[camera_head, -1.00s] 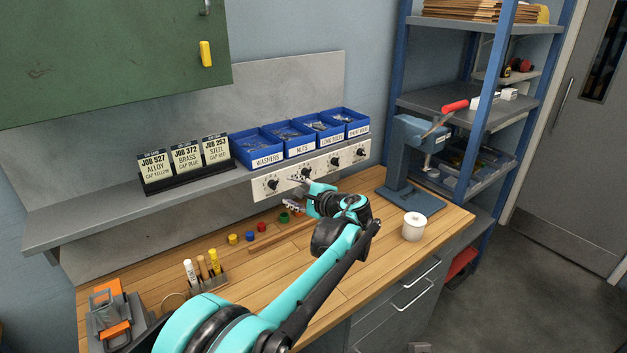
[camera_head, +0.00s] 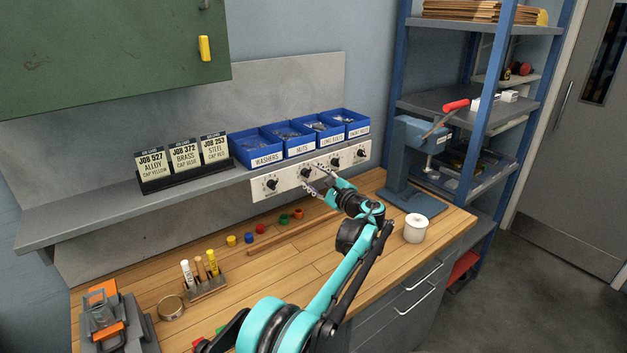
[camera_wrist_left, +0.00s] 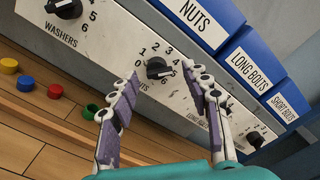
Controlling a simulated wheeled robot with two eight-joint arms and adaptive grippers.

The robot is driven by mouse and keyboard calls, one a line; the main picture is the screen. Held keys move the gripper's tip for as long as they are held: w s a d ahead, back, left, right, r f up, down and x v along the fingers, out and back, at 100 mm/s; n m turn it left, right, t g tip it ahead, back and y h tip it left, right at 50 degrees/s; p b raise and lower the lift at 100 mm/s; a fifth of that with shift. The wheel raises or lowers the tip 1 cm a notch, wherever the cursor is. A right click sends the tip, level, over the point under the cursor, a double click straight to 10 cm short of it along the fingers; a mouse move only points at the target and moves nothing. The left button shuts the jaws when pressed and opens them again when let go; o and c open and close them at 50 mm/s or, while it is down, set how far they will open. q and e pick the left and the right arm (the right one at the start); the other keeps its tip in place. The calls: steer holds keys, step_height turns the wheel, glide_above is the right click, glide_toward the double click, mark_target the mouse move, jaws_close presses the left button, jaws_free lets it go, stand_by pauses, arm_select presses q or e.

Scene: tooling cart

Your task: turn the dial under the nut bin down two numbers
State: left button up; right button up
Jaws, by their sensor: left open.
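The dial under the nut bin is a black knob (camera_head: 306,173) on the pale panel below the shelf edge. It also shows in the left wrist view (camera_wrist_left: 157,68) with numbers 0 to 6 around it; a light mark on its right side seems to point near 5, but is hard to read. The blue nut bin (camera_head: 295,141) sits above. My left gripper (camera_head: 313,179) is open and empty, just in front of the panel. In the left wrist view its fingertips lie either side of the knob, apparently without touching. My right gripper is not in view.
The washers dial (camera_head: 272,184) is to the left, the long bolts dial (camera_head: 335,161) to the right. Coloured caps (camera_head: 260,229) lie on the wooden bench below. A white roll (camera_head: 416,228) and a blue press (camera_head: 411,160) stand at the right.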

arm_select(q)
steer(key=shift+w+a, duration=0.1)
jaws_close()
steer(key=shift+r, duration=0.1)
steer(key=n+p, duration=0.2)
steer(key=n, duration=0.1)
steer(key=shift+r+n, duration=0.1)
steer(key=shift+n, duration=0.3)
steer(key=n+p, duration=0.2)
steer(key=n, duration=0.1)
steer(key=shift+a+n, duration=0.1)
steer(key=shift+n, duration=0.2)
steer(key=n+p, duration=0.1)
steer(key=n, duration=0.3)
steer(key=shift+a+n+p, duration=0.1)
steer(key=shift+n+p, duration=0.4)
steer(key=shift+n, duration=1.6)
